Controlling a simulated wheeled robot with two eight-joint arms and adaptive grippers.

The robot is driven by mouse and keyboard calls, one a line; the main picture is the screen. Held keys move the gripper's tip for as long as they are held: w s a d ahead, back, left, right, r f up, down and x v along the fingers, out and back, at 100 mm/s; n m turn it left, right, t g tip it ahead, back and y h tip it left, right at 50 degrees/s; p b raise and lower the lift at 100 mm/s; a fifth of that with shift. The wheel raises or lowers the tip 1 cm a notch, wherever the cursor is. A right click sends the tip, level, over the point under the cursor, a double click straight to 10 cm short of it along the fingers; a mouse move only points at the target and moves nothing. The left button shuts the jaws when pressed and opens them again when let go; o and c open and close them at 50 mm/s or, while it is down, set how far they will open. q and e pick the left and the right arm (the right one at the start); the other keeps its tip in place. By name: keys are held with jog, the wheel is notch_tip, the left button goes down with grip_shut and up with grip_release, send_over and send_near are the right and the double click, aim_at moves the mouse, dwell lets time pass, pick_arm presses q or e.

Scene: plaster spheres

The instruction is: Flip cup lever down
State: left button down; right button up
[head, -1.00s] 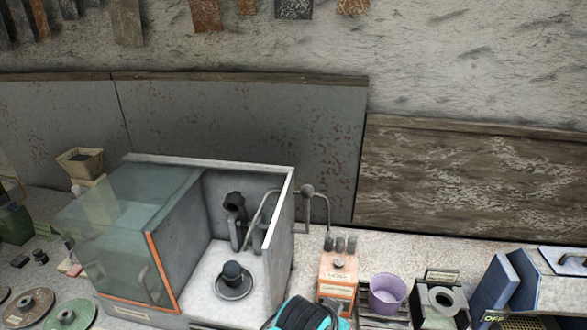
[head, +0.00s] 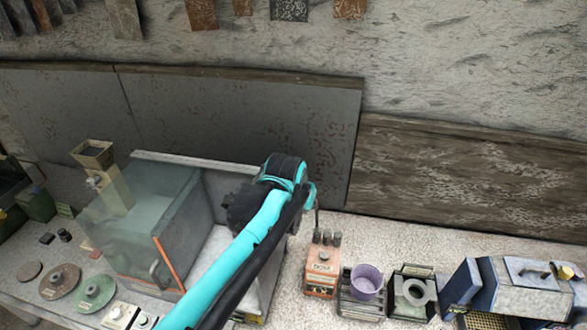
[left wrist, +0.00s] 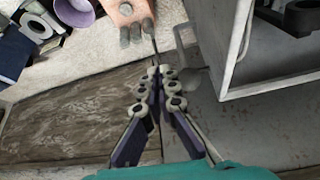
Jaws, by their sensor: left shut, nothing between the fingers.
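The cup lever is a grey bent rod on the right side of a white-walled box (head: 208,163). In the head view only a short upright piece of the lever (head: 316,220) shows; my left arm hides the rest. In the left wrist view a grey bent rod, which looks like the lever (left wrist: 181,45), lies just right of the fingertips. My left gripper (left wrist: 158,72) is shut and empty, its fingers beside the rod; I cannot tell whether they touch it. My right gripper is not in view. The round base and cup holder inside the box are hidden by my arm.
Right of the box stand an orange block (head: 321,265) with dark pegs, a purple cup (head: 366,281), a grey ring block (head: 413,291) and a blue machine (head: 490,285). Discs (head: 94,292) lie at the left. A grey panel (head: 240,115) stands behind the box.

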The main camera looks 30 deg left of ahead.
pick_arm(q)
jog(key=w+a+r+n+p, duration=0.1)
jog(key=w+a+r+p, duration=0.4)
jog(key=w+r+p, duration=0.2)
jog(key=shift+w+r+g+p, duration=0.15)
jog(key=shift+r+g+p, duration=0.25)
jog(key=shift+r+p, duration=0.3)
jog(key=shift+f, duration=0.1)
jog(key=x, duration=0.9)
jog(key=s, duration=0.1)
jog(key=s+p, duration=0.1)
jog(key=s+f, duration=0.1)
jog(key=shift+s+d, duration=0.25)
jog(key=shift+s, duration=0.05)
jog(key=shift+w+f, duration=0.1)
jog(key=shift+w, duration=0.1)
